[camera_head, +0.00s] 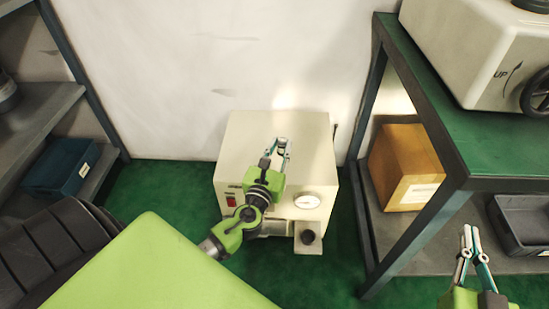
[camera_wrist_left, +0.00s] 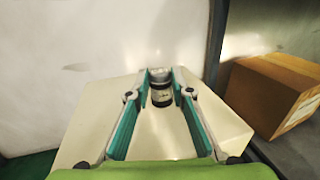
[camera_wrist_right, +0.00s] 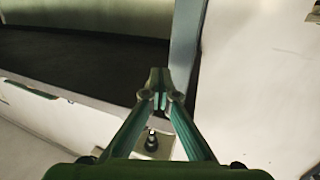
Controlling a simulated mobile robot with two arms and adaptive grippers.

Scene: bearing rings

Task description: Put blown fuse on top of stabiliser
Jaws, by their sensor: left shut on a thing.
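The stabiliser (camera_head: 245,145) is a cream box on the green floor against the wall, with a red switch and a round dial on its front. Its top fills much of the left wrist view (camera_wrist_left: 105,110). The blown fuse (camera_wrist_left: 161,92) is a small dark cylinder with a pale label and silvery cap. My left gripper (camera_head: 281,148) is shut on the fuse over the stabiliser's top; whether the fuse touches the top is unclear. My right gripper (camera_head: 468,232) is at the lower right by the shelf, its fingertips together and empty; they also show in the right wrist view (camera_wrist_right: 158,76).
A green-topped bench (camera_head: 440,125) at right carries a cream machine (camera_head: 465,50). Its lower shelf holds a cardboard box (camera_head: 400,165) and a grey bin (camera_head: 520,225). A shelf with a dark teal bin (camera_head: 62,165) stands at left. Green floor is free around the stabiliser.

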